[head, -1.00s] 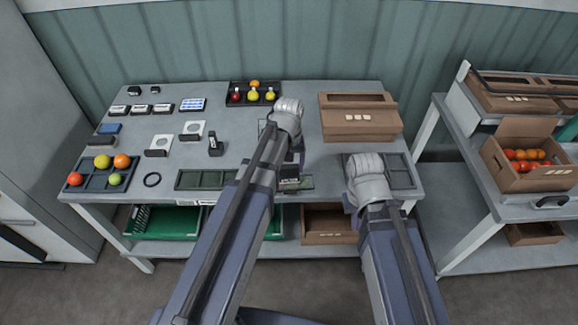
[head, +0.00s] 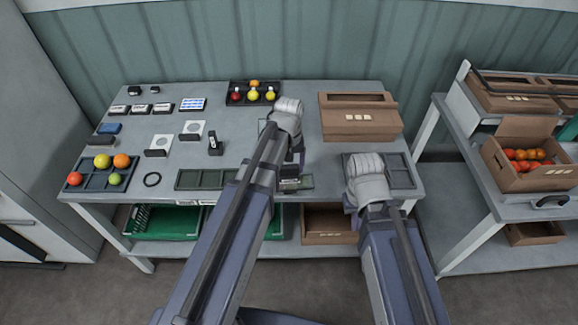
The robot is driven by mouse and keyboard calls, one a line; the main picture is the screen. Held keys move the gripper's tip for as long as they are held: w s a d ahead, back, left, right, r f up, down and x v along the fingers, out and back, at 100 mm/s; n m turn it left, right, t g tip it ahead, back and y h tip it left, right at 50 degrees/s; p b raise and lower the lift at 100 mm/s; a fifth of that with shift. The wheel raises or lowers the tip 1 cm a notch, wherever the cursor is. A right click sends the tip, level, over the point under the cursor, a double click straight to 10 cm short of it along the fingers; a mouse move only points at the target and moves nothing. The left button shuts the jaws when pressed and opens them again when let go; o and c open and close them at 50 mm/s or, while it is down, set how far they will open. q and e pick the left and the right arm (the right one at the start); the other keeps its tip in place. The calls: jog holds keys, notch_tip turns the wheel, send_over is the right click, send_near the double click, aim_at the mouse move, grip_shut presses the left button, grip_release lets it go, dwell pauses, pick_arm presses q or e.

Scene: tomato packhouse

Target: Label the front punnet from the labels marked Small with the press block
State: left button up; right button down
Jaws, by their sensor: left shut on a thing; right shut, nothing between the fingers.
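I cannot tell which thing is the front punnet.
A dark tray with fruit (head: 230,98) stands at the back. A brown carton (head: 346,133) is at the back right. Two white squares (head: 163,141) lie left of centre.

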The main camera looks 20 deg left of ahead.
pick_arm(q)
jog(key=shift+f+b, duration=0.55)
jog(key=shift+f, duration=0.05)
dwell(1.1)
jog(key=shift+r, duration=0.15)
notch_tip(320, 180, up, 6)
jog(key=p, duration=0.6)
